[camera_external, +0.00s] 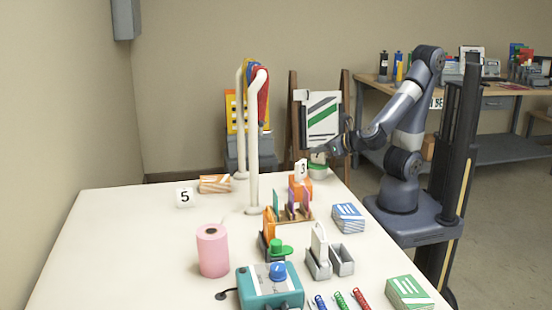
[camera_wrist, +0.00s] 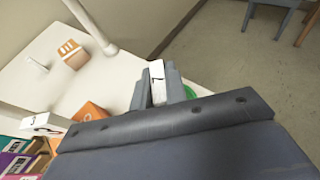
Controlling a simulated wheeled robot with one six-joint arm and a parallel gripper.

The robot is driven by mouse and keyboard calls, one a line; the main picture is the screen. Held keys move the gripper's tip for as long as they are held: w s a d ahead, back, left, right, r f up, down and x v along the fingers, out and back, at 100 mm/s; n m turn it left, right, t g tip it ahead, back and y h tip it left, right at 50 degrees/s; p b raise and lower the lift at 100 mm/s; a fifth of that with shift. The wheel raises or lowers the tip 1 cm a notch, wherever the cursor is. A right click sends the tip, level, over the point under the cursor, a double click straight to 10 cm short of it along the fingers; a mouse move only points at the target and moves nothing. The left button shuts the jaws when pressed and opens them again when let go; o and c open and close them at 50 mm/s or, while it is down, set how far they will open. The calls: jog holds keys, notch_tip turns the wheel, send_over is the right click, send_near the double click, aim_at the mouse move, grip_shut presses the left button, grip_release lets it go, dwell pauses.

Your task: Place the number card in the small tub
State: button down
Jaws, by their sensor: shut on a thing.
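My gripper (camera_external: 322,151) is at the far right corner of the table. In the wrist view my gripper (camera_wrist: 157,88) is shut on a small white number card (camera_wrist: 157,80) with a dark mark, held between the two grey fingers. The held card is hard to make out in the external view. A small pale tub (camera_external: 318,173) with green at its top stands just below my gripper. In the wrist view a bit of green (camera_wrist: 190,92) shows beside the fingers, mostly hidden by my gripper. I cannot tell whether the card is inside the tub's rim.
A card marked 3 (camera_external: 301,168) stands at an orange box (camera_external: 301,186) left of the tub. A card marked 5 (camera_external: 185,197) stands farther left. A wooden rack (camera_external: 290,216), white curved post (camera_external: 252,150) and pink roll (camera_external: 212,250) are nearby. The left of the table is mostly clear.

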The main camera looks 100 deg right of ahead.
jog(key=c, duration=1.4)
grip_release()
jog(key=shift+c, duration=0.2)
jog(key=shift+r+p, duration=0.25)
jog(key=shift+p, duration=0.1)
jog(key=shift+s+a+r, duration=0.2)
jog(key=shift+s+a, duration=0.15)
jog(key=shift+a, duration=0.15)
jog(key=v, duration=1)
jog(key=shift+s+a+p, duration=0.15)
jog(key=shift+s+p, duration=0.1)
jog(key=shift+p, duration=0.15)
jog(key=shift+o, duration=0.3)
jog(key=shift+r, duration=0.1)
